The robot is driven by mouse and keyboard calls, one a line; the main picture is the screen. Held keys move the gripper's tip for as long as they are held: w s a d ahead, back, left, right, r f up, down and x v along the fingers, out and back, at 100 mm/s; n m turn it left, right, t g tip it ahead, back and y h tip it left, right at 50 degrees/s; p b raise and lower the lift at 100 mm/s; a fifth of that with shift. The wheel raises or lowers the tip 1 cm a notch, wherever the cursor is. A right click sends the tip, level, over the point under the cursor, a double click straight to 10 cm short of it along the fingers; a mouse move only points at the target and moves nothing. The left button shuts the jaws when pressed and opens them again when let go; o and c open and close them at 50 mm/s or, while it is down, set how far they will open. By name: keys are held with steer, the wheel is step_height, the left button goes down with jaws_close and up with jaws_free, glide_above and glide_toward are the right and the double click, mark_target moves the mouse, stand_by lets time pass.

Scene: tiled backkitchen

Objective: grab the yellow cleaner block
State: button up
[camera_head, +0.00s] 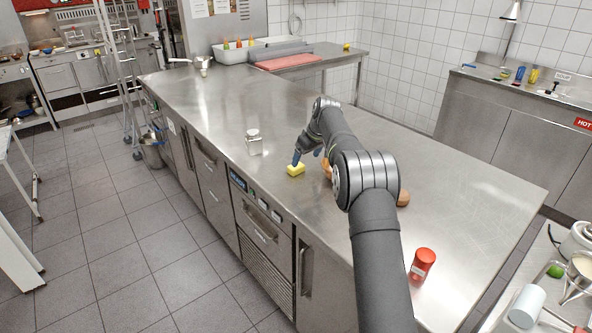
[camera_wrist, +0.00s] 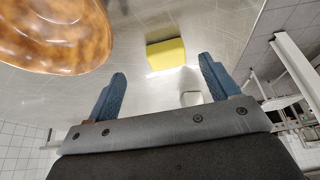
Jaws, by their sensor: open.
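The yellow cleaner block (camera_head: 296,169) lies on the steel counter (camera_head: 225,100) near its left edge, in front of my gripper in the head view. My gripper (camera_head: 307,156) is low over the counter, just behind the block, with its blue fingers apart. In the wrist view the block (camera_wrist: 166,54) shows beyond and between the two open blue fingertips (camera_wrist: 163,82). Nothing is between the fingers, and the block looks clear of them.
A brown rounded object (camera_wrist: 55,30) is close beside the left finger in the wrist view. In the head view, a clear jar with a pale lid (camera_head: 254,142) stands left of the block. A red can (camera_head: 422,265) stands at the near end of the counter.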

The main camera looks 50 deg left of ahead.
mark_target(299, 168)
steer(key=shift+s+a+x, duration=0.1)
steer(key=shift+s+x, duration=0.1)
steer(key=shift+x, duration=1.35)
steer(key=shift+s+a+x, duration=0.1)
steer(key=shift+s+x, duration=0.05)
steer(key=shift+x, duration=1.45)
steer(key=shift+r, duration=0.1)
steer(key=c, duration=1)
steer(key=shift+c, duration=0.5)
steer(key=shift+r, duration=0.15)
